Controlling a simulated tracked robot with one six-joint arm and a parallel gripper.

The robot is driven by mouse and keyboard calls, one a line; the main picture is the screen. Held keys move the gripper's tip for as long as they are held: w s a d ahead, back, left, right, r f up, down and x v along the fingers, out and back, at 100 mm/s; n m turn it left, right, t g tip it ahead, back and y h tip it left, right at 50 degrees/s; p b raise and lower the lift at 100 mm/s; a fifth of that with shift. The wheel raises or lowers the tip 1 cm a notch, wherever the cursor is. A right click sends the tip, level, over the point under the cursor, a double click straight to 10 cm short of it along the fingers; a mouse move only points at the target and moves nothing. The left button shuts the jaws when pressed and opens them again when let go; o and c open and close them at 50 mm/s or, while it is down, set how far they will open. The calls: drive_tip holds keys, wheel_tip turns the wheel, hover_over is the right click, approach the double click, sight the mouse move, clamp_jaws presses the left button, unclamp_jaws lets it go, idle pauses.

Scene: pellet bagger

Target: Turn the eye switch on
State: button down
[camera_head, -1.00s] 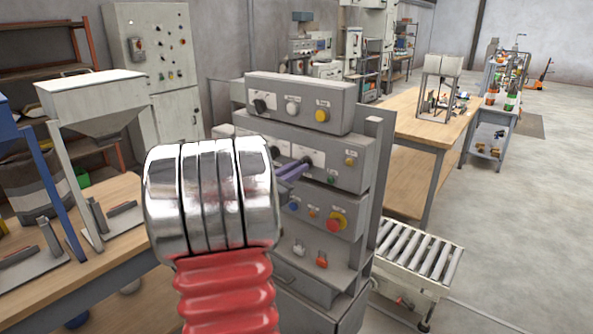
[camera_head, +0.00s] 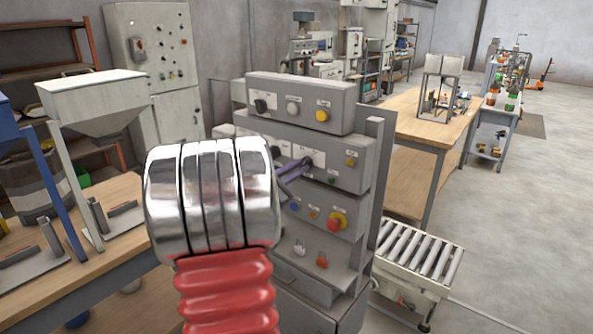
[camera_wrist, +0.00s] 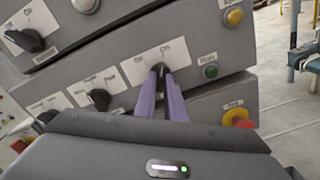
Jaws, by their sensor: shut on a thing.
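The eye switch (camera_wrist: 159,70) is a small dark rotary knob on a white plate marked with two positions, in the middle row of the grey control panel. I take it as the eye switch, though its name cannot be read. My gripper (camera_wrist: 161,76) has its two purple fingers shut on this knob. In the head view the fingers (camera_head: 298,168) reach the knob (camera_head: 308,160) from the left. The fingers partly hide the knob, so its exact pointer direction is hard to tell.
Another black selector (camera_wrist: 100,99) sits left of the held knob, and a green button (camera_wrist: 210,71) sits right. A larger black knob (camera_wrist: 32,40) is on the upper box. A red stop button (camera_head: 336,221) is below. A roller conveyor (camera_head: 420,252) stands right of the panel.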

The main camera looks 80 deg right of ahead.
drive_tip(key=c, duration=2.1)
unclamp_jaws()
drive_tip(key=shift+w, duration=0.25)
drive_tip(key=shift+o, duration=1.4)
drive_tip(key=shift+s, duration=0.1)
drive_tip(key=v, duration=1.3)
drive_tip(key=shift+a, duration=0.35)
drive_tip(key=shift+f, duration=0.1)
drive_tip(key=shift+w, duration=0.2)
